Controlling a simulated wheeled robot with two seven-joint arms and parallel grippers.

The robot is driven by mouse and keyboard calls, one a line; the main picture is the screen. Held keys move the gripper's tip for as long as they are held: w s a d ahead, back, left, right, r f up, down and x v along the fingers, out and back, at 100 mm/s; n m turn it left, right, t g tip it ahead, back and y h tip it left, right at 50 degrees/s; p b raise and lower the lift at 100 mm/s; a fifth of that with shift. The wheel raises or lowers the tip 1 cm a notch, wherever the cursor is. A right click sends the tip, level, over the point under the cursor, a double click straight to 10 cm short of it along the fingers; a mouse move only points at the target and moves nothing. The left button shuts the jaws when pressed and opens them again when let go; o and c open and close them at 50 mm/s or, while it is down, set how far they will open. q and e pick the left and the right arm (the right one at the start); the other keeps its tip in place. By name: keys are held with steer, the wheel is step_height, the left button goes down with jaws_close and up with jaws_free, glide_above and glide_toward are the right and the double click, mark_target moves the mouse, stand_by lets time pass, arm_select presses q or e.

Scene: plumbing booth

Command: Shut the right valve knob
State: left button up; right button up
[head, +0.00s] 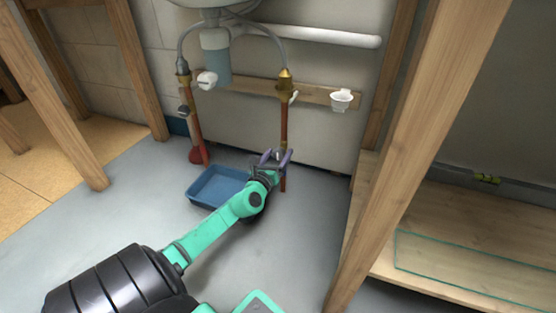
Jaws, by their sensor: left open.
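The right copper pipe (284,125) comes down from a brass fitting (286,82) under the sink. A small pale part (293,96) sticks out just below that fitting; it may be the right valve knob, but it is too small to be sure. My left gripper (276,156) is open at the lower part of this pipe, well below the fitting. Its fingers overlap the pipe in the picture; I cannot tell whether they touch it. My right gripper is not in view.
A blue tray (194,197) lies on the floor left of my gripper. Wooden posts (400,150) frame the booth on both sides.

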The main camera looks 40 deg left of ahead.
arm_select(q)
steer(key=shift+w, duration=0.1)
steer(key=shift+c, duration=0.3)
jaws_close()
